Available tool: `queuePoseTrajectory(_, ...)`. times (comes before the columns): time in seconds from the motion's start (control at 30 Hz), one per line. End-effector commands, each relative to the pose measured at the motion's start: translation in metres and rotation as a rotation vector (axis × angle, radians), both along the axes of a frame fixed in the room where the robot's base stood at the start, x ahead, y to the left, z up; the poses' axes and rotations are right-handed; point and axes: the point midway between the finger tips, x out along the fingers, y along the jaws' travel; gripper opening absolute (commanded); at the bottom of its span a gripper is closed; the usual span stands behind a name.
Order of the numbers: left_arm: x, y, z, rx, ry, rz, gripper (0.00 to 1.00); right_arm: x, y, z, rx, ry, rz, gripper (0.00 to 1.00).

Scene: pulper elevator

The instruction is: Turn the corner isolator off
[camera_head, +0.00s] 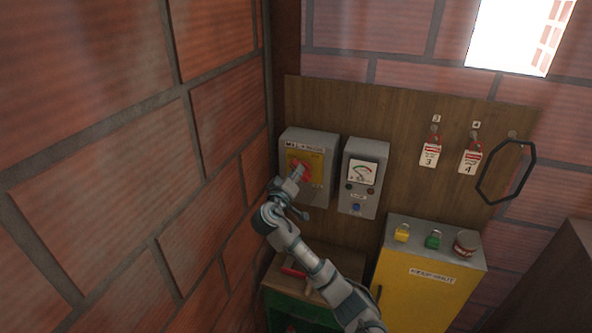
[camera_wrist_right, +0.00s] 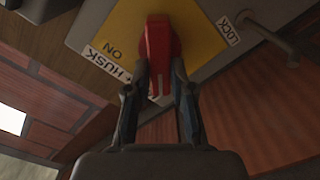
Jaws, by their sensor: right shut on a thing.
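The corner isolator (camera_head: 309,146) is a grey box with a yellow plate and a red handle, mounted on the wooden board by the brick corner. My right gripper (camera_head: 297,177) is at its front, over the red handle. In the right wrist view the gripper (camera_wrist_right: 160,85) is shut on the red handle (camera_wrist_right: 160,45), one finger on each side. The yellow plate (camera_wrist_right: 200,35) there shows the word ON beside the handle, and a LOCK label sits at the box edge. My left gripper is not in view.
A grey meter box (camera_head: 362,178) hangs just right of the isolator. A yellow cabinet (camera_head: 425,290) with padlocks on top stands below right. Tags (camera_head: 430,154) hang on the board. The brick wall (camera_head: 130,150) is close on the left.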

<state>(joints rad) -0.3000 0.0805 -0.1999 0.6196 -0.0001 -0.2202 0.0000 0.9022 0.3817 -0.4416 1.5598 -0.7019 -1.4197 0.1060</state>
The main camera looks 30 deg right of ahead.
Motion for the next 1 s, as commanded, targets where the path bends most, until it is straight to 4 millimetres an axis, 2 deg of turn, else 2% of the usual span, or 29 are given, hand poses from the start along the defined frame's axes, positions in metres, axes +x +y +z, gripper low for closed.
queuePoseTrajectory(0.1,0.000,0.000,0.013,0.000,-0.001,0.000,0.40,0.001,0.000,0.004,-0.072,0.082,0.001,0.00)
queuePoseTrajectory(0.4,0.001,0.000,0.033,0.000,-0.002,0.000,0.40,0.003,0.001,0.000,-0.255,0.294,0.001,0.00)
queuePoseTrajectory(0.7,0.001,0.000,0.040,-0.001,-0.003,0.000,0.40,0.003,0.002,-0.003,-0.405,0.465,0.000,0.00)
queuePoseTrajectory(1.0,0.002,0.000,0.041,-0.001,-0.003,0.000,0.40,0.003,0.002,-0.005,-0.487,0.561,0.000,0.00)
